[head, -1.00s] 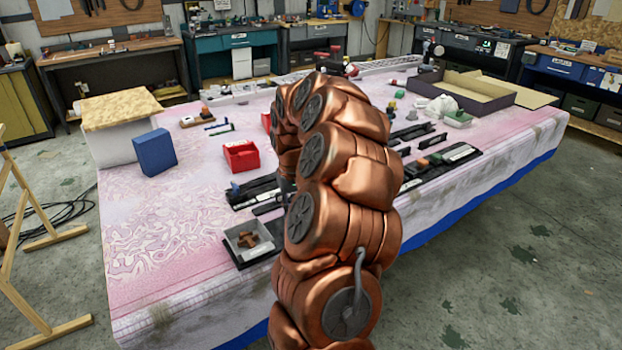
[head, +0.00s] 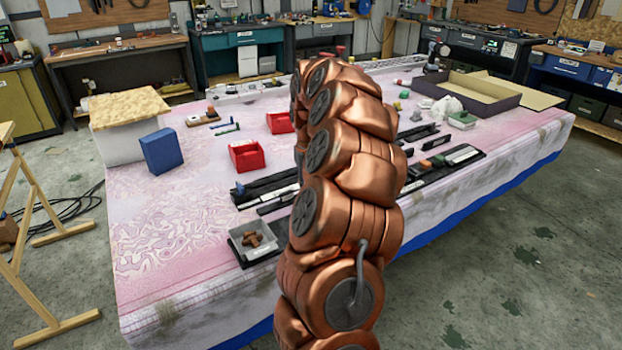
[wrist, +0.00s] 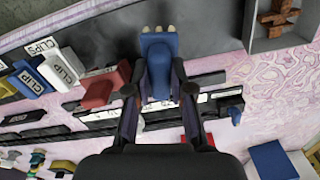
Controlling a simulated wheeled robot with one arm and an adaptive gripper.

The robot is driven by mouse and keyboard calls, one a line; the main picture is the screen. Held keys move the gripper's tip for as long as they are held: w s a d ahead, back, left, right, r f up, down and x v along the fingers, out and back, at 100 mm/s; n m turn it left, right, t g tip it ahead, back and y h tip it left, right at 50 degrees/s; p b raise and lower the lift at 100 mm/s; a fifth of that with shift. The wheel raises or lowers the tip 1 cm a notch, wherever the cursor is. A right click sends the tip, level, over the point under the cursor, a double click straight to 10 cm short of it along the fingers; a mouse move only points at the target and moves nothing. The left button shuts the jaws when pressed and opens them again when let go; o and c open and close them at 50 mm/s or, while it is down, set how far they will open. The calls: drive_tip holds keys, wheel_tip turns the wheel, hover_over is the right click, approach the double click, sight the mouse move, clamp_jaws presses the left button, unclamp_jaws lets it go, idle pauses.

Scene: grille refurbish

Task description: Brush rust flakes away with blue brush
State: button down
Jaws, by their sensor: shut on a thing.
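In the wrist view, my gripper (wrist: 159,82) is shut on a blue brush (wrist: 158,52). The brush's pale bristle tufts point toward the top of the picture. Long black grille bars (wrist: 95,127) lie below and beside the brush on the pink cloth. They also show left of my arm in the head view (head: 265,188). I cannot tell whether the bristles touch anything. No rust flakes can be made out clearly. My gripper and the brush are hidden behind my copper arm in the head view.
A grey tray (head: 236,247) with brown pieces (head: 253,239) stands near the table's front edge. Red bins (head: 245,157), a blue box (head: 161,151) and an open dark box (head: 482,97) stand around. In the wrist view, a red block (wrist: 98,90) and CLIPS-labelled pieces (wrist: 62,66) lie left of the brush.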

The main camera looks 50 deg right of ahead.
drive_tip(key=shift+r, duration=1.15)
